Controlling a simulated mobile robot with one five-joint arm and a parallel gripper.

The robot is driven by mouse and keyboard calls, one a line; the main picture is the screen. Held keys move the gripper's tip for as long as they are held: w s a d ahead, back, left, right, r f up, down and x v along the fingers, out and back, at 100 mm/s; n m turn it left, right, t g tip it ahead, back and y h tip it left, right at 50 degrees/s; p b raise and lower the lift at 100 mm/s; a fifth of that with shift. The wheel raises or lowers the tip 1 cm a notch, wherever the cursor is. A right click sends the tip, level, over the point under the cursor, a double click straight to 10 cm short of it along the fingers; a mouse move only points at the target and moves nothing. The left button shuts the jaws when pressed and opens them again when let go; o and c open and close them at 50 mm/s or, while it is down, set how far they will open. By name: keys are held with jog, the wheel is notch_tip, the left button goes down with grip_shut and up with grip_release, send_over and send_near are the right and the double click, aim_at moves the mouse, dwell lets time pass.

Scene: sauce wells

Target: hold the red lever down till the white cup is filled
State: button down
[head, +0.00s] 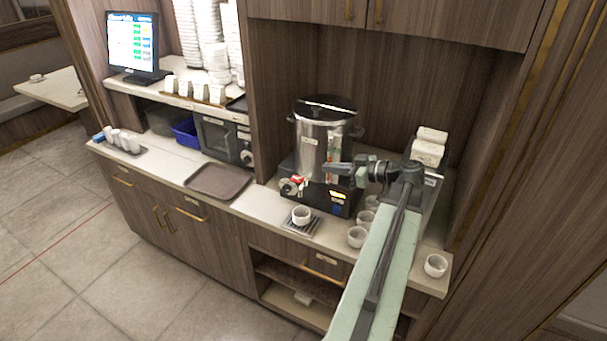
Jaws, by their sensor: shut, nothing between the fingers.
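The steel urn (324,135) stands on the counter with a tap at its lower left. The small red lever (297,179) sits on top of that tap. The white cup (301,215) stands upright below the tap on a dark drip tray (313,229). I cannot tell the level inside the cup, and no stream is clear. My gripper (328,168) is shut and empty in front of the urn. It is to the right of the lever and a little higher in the picture, seemingly apart from it.
Several white cups (357,237) stand right of the drip tray, partly behind my arm. Another cup (436,265) is at the counter's right end. A brown tray (218,181) lies left of the urn. White boxes (428,147) stand at the right. Wooden walls enclose the niche.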

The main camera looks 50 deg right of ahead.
jog(key=b, duration=0.3)
send_over(303, 180)
notch_tip(303, 180, down, 3)
notch_tip(303, 180, down, 2)
jog(key=shift+a+f+b, duration=0.1)
jog(key=shift+f+b, duration=0.15)
jog(key=shift+b, duration=1)
jog(key=shift+s+f+b, duration=0.1)
jog(key=shift+f+b, duration=0.4)
